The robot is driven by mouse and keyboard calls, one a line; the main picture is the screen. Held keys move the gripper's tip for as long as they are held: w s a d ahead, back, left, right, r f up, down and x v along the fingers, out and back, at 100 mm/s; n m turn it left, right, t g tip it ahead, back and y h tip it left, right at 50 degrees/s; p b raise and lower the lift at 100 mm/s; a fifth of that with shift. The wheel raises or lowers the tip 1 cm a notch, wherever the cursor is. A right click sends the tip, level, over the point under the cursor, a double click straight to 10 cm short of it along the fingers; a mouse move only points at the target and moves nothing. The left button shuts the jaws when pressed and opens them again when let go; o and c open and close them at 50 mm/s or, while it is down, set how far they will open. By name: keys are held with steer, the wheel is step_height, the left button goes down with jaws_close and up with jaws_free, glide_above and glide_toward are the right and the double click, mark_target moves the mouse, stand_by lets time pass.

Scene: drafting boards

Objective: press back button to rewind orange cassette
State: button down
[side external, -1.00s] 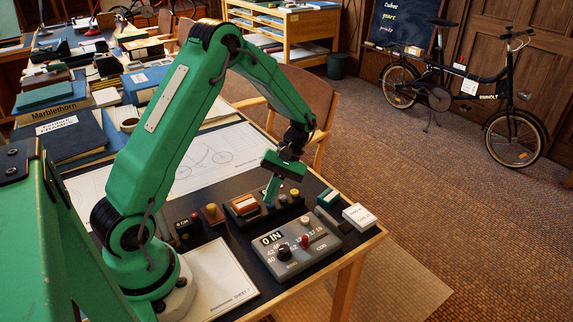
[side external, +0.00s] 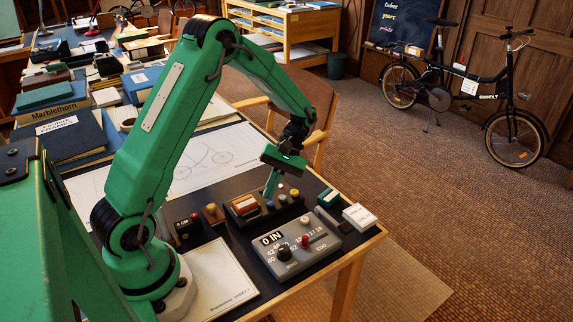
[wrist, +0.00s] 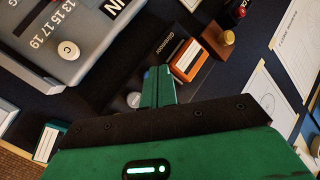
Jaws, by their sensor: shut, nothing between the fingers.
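The orange cassette (side external: 245,206) sits in the dark player at the middle of the desk. It also shows in the wrist view (wrist: 188,59), just right of my fingertips. A row of small coloured buttons (side external: 283,198) runs along the player to the right of the cassette. My gripper (side external: 268,197) is shut and empty, pointing down over the row, close to a blue button. In the wrist view my gripper (wrist: 158,70) covers part of the player, and a pale round button (wrist: 134,99) shows beside the fingers. I cannot tell whether the tips touch a button or which one is back.
A grey control box (side external: 292,246) marked "0 IN" with knobs stands in front of the player. Small boxes (side external: 359,216) lie at the desk's right edge. An orange-brown knob (side external: 211,211) stands left. A white sheet (side external: 219,272) lies in front.

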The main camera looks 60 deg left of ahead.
steer(key=shift+r, duration=0.15)
steer(key=shift+r, duration=2.35)
steer(key=r, duration=0.1)
step_height(320, 180, up, 9)
steer(key=m+t+y, duration=0.2)
steer(key=m+t, duration=0.3)
steer(key=t, duration=0.1)
glide_above(272, 202)
steer(key=s+d, duration=0.4)
steer(key=s+d+r+m+t, duration=0.4)
steer(key=s+r+m+t, duration=0.1)
steer(key=s, duration=0.3)
steer(key=shift+m+t, duration=0.6)
steer(key=shift+t, duration=0.3)
stand_by(0.9)
